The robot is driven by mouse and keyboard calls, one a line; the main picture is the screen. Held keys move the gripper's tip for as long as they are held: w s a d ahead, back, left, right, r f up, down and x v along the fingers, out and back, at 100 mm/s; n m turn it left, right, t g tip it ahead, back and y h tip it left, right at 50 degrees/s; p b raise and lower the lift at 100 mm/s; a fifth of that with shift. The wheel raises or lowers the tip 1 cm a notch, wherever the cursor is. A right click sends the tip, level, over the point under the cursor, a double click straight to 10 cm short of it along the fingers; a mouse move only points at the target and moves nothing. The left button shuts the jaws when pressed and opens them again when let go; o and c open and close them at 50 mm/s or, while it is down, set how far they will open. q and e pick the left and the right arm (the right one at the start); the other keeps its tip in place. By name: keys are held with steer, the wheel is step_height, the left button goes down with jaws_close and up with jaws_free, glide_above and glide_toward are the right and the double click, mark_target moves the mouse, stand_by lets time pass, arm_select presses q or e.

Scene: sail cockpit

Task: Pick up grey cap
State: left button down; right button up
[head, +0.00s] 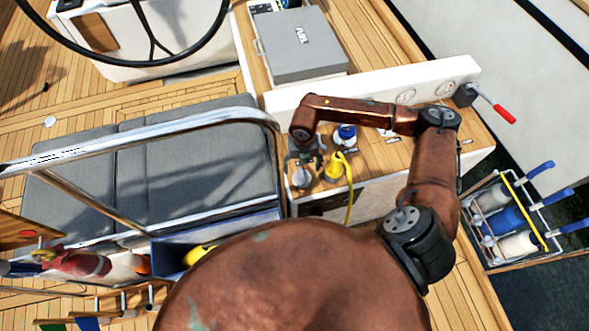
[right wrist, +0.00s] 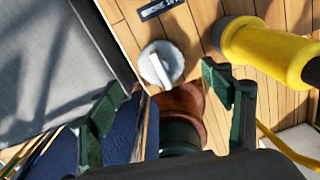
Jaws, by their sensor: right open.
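The grey cap (right wrist: 161,65) is round with a raised bar across its top, and sits on the wooden deck surface in the right wrist view. In the head view the cap (head: 301,179) shows just below my right gripper (head: 305,160), near the counter's left edge. My right gripper is open. In the wrist view its two green fingers (right wrist: 163,85) stand apart, one on each side of the cap's lower edge, with nothing between them held. Whether a finger touches the cap cannot be told. My left gripper is not in view.
A yellow plug (head: 336,168) with a yellow cable stands just right of the cap; it also shows in the wrist view (right wrist: 262,48). A blue and white round fitting (head: 346,132) is behind it. Grey cushions (head: 195,165) and a metal rail (head: 190,124) lie left.

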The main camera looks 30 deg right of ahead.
mark_target(302, 174)
steer(key=shift+s+f, duration=0.1)
steer(key=shift+f, duration=0.3)
step_height(302, 174, down, 3)
steer(key=shift+a+r, duration=0.1)
step_height(302, 174, down, 4)
steer(key=shift+s+r, duration=0.1)
steer(key=shift+s, duration=0.05)
steer(key=c, duration=1.3)
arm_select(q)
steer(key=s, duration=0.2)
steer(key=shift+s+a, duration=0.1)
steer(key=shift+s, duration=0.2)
arm_select(e)
steer(key=shift+c, duration=0.4)
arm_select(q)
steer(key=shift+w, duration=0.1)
arm_select(e)
steer(key=shift+r, duration=0.1)
